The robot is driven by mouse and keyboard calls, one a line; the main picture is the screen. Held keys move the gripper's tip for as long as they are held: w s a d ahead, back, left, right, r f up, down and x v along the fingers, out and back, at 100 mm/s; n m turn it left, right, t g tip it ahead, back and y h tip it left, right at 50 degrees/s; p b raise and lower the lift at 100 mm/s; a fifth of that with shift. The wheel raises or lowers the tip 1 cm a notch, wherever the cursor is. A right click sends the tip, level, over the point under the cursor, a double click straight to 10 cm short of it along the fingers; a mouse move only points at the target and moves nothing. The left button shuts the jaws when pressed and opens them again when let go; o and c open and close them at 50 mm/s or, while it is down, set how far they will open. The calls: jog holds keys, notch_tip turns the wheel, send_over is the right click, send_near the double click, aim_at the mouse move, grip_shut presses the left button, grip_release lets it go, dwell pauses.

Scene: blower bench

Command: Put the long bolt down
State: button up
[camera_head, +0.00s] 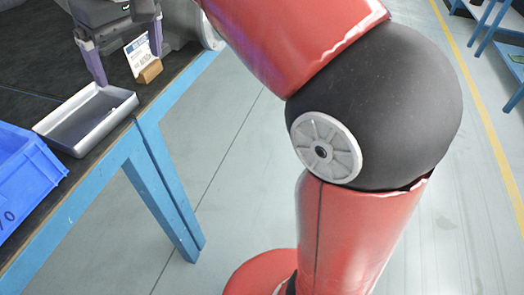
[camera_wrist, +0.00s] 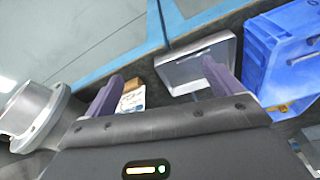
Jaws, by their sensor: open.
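I cannot make out the long bolt in either view. My gripper (camera_head: 128,68) is above the bench at the upper left of the head view, with its two purple fingers pointing down and spread apart. Nothing shows between the fingers. In the wrist view my gripper (camera_wrist: 162,68) also shows its fingers wide apart. A shallow grey metal tray (camera_head: 85,120) lies on the dark bench top just in front of the gripper.
A blue bin (camera_head: 25,175) stands beside the tray; the wrist view shows yellowish parts near it. A printed card (camera_head: 138,52) stands in a wooden block (camera_head: 150,72). A grey flanged metal housing (camera_wrist: 42,112) is at the wrist view's left. The blue bench edge (camera_head: 180,88) borders open floor.

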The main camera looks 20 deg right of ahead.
jog(key=s+d+f+m+t+h, duration=0.1)
jog(key=s+d+f+m+t, duration=0.2)
jog(key=s+d+f+m, duration=0.4)
jog(key=s+d+f, duration=0.9)
jog(key=d+f, duration=0.2)
jog(key=shift+s+f+t+h, duration=0.25)
jog(key=shift+t+h, duration=0.05)
